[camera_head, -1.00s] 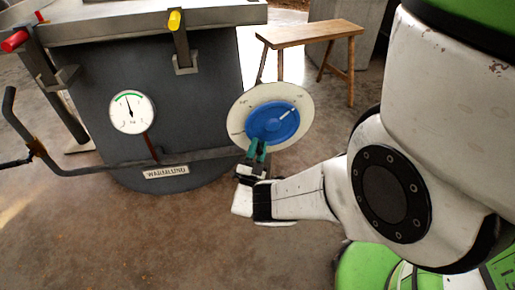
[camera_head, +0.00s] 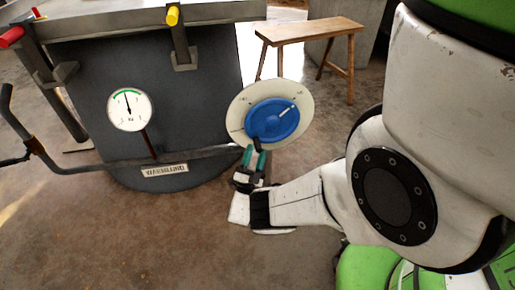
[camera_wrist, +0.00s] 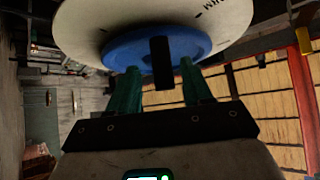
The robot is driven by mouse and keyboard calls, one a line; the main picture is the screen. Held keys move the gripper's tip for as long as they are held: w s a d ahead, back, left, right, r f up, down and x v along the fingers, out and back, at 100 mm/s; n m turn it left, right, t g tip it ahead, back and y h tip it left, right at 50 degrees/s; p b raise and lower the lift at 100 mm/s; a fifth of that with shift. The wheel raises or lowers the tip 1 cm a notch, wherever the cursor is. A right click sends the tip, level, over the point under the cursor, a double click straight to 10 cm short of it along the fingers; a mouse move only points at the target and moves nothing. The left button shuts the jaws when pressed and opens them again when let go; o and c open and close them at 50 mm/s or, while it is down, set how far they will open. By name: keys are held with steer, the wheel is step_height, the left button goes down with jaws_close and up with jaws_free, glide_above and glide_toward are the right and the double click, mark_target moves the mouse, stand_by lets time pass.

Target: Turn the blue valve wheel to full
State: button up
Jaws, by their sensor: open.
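The blue valve wheel (camera_head: 273,122) sits in front of a round cream dial plate (camera_head: 297,92). A white mark on the wheel points to the upper right. A dark handle sticks out at the wheel's lower edge, and it shows in the wrist view (camera_wrist: 161,62). My gripper (camera_head: 255,154) is just below the wheel with its green fingers apart. In the wrist view the fingers stand on either side of the handle, with gaps visible on both sides. Most of the plate's lettering is hidden or too small to read.
A large dark grey vessel (camera_head: 195,110) stands left of the wheel, with a round gauge (camera_head: 130,110) whose needle points nearly straight up. A pipe runs low across its front. A wooden bench (camera_head: 308,31) stands behind. The floor in front is clear.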

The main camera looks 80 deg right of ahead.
steer(key=b+v, duration=0.2)
steer(key=v, duration=0.5)
steer(key=shift+f, duration=0.15)
steer(key=shift+a, duration=0.1)
